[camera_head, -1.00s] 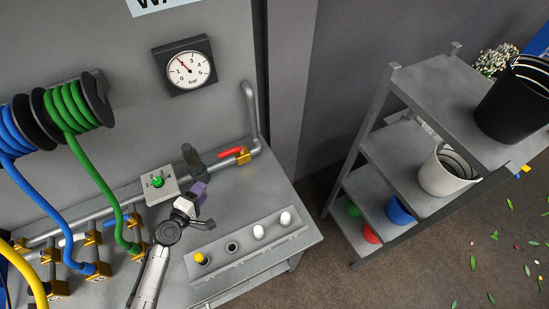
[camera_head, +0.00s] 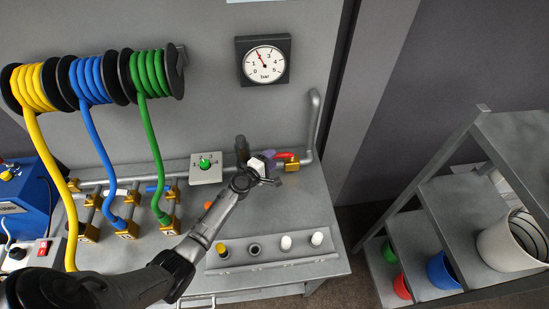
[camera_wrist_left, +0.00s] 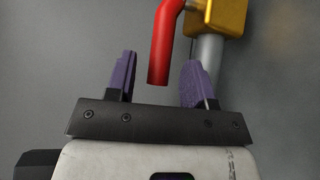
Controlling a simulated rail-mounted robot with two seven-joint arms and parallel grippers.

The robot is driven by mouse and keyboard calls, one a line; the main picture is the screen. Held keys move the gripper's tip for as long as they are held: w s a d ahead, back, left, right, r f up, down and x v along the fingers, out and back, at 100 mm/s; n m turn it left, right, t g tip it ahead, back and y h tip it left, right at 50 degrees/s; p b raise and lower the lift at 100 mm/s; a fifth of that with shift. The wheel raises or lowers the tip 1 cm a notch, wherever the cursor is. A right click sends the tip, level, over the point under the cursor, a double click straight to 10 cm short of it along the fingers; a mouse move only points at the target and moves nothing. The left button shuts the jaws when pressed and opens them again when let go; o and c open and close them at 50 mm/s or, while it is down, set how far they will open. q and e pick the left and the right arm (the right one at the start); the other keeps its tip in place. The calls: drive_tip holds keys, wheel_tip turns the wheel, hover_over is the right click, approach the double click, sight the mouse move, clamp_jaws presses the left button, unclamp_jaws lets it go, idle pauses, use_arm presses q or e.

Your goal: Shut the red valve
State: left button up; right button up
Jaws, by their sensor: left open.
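The red valve is a red lever handle (camera_head: 283,154) on a brass body (camera_head: 291,165), set in the grey pipe along the back of the bench. In the left wrist view the bent red handle (camera_wrist_left: 165,42) comes down from the brass body (camera_wrist_left: 226,15). My left gripper (camera_head: 266,160) is open, its purple fingers right beside the handle. In the left wrist view the handle's free end lies between the two fingertips (camera_wrist_left: 160,70), with a gap on each side and no visible contact. My right gripper is not in view.
A pressure gauge (camera_head: 263,61) hangs on the wall above. A green-knob box (camera_head: 206,168) sits left of the valve. A strip with several round pegs (camera_head: 270,252) lies in front. Hose reels (camera_head: 95,78) hang at left; a bucket shelf (camera_head: 455,195) stands right.

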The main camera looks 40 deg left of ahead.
use_arm(q)
drive_tip(key=shift+w+f, duration=0.2)
drive_tip(key=shift+w, duration=1)
drive_tip(key=shift+c, duration=0.2)
clamp_jaws()
